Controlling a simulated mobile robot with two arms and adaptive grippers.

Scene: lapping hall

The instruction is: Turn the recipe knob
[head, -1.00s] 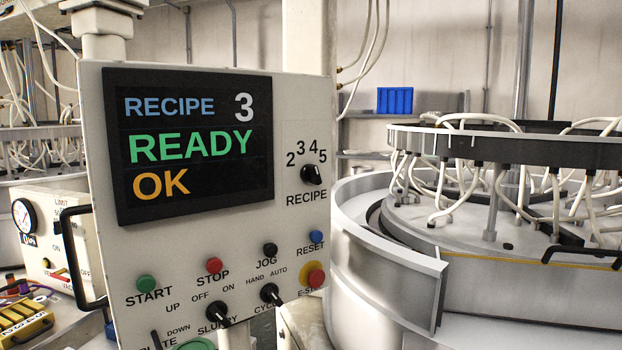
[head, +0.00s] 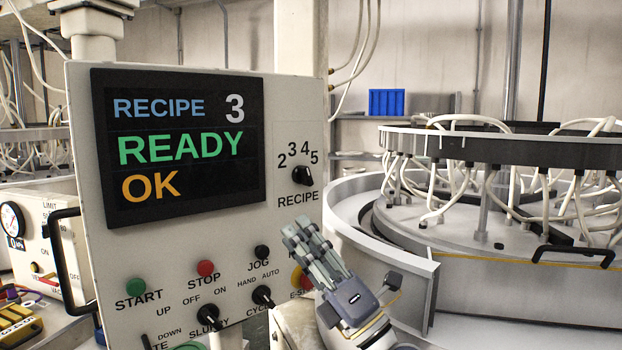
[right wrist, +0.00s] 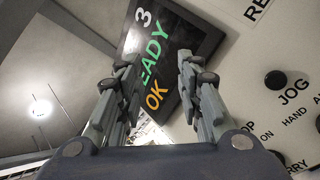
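The recipe knob (head: 303,176) is a small black knob on the right side of the pale control panel (head: 240,235), under the numerals 2 to 5. Its exact pointer direction is too small to tell. The dark display (head: 178,150) reads RECIPE 3, READY, OK. My right gripper (head: 298,226) is in front of the panel, below the knob and the RECIPE label, apart from the knob. In the right wrist view its two fingers (right wrist: 157,64) are spread with nothing between them. The knob is not in that view. My left gripper is not in view.
START (head: 136,287), STOP (head: 205,268) and JOG (head: 261,252) buttons and black selector knobs (head: 263,296) sit low on the panel. My right gripper hides RESET and partly covers the E-stop (head: 297,278). A black handle (head: 70,262) is at left; a round lapping machine (head: 500,215) stands at right.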

